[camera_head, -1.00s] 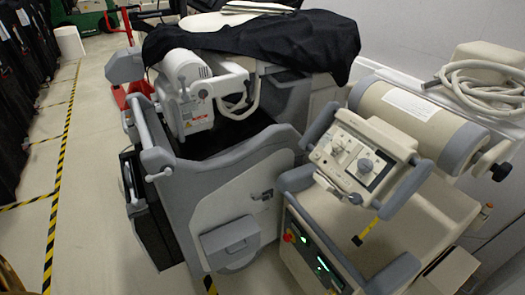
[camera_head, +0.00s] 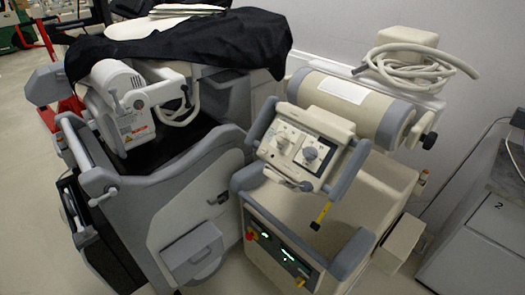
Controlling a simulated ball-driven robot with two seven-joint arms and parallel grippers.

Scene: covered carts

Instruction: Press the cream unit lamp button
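The cream unit (camera_head: 375,195) stands right of centre, a cream cart with grey bumpers. Its tilted control head (camera_head: 305,145) has knobs and small controls on a pale face inside a grey handle frame. A dark front panel (camera_head: 283,252) lower on the cart shows green lit marks. I cannot tell which control is the lamp button; labels are too small to read. Neither of my grippers is in view.
A grey cart (camera_head: 165,215) with a black cover (camera_head: 190,45) stands close on the left. A coiled pale hose (camera_head: 415,65) lies on top of the cream unit. A grey cabinet (camera_head: 480,245) marked 2 stands at right. Floor shows at far left.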

